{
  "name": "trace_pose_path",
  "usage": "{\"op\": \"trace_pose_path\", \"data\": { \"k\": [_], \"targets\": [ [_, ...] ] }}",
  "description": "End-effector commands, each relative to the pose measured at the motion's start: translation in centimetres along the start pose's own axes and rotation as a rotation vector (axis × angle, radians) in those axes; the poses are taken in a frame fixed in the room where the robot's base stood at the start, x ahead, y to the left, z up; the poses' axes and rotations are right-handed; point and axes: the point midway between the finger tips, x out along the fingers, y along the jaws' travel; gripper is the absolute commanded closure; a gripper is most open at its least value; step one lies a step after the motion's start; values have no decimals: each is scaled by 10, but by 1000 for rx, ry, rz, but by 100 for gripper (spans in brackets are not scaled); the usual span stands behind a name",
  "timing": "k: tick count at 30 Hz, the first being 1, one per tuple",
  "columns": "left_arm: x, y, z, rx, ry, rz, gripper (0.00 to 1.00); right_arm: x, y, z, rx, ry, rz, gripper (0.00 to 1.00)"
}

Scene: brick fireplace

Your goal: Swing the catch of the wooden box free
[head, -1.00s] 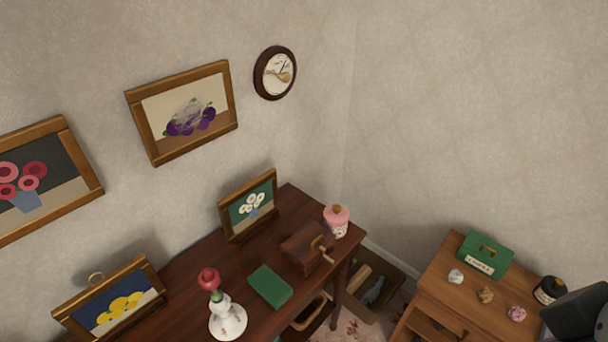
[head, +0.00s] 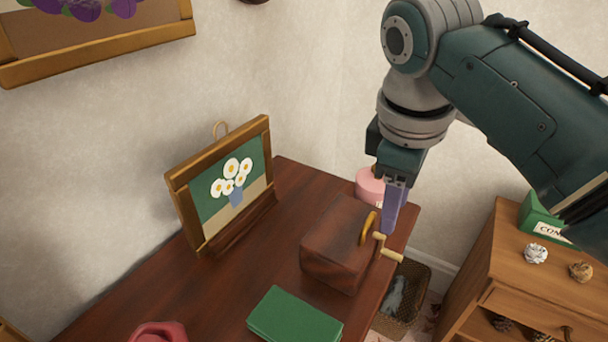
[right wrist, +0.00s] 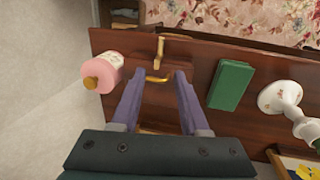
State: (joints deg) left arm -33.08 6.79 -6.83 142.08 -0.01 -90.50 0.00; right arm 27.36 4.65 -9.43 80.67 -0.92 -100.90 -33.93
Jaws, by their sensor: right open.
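The dark reddish wooden box (head: 335,245) stands on the dark table. A curved brass piece (head: 367,229), which looks like the catch, sits at its right edge, beside a brass crank with a pale handle (head: 388,249). My right gripper (head: 394,222) is open, fingers pointing down, at the crank side of the box. In the right wrist view the brass catch (right wrist: 157,78) lies between the two fingertips (right wrist: 160,72), with the crank (right wrist: 161,48) just beyond. I cannot tell if a finger touches the catch. My left gripper is not in view.
A green book (head: 294,315) lies in front of the box. A pink jar (head: 369,186) stands behind my gripper. A framed daisy picture (head: 225,190) stands to the left. A wooden cabinet (head: 520,280) is at the right, beyond a gap with a basket (head: 402,300).

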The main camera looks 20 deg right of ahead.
Motion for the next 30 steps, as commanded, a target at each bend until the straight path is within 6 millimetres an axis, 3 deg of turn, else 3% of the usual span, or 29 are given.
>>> {"op": "trace_pose_path", "data": {
  "k": [5, 15, 21, 29, 30],
  "targets": [
    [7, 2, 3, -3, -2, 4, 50, 22, -1, 0, -2, -4, -2, 55],
    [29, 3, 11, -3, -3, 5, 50, 84, -1, 0, -1, -2, -1, 55],
    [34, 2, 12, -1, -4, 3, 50, 97, 0, 0, -1, 0, 0, 55],
    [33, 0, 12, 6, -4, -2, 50, 97, 0, 0, -1, 0, 0, 55],
    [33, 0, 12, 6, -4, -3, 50, 97, 0, 0, -1, 0, 0, 60]
  ]
}}
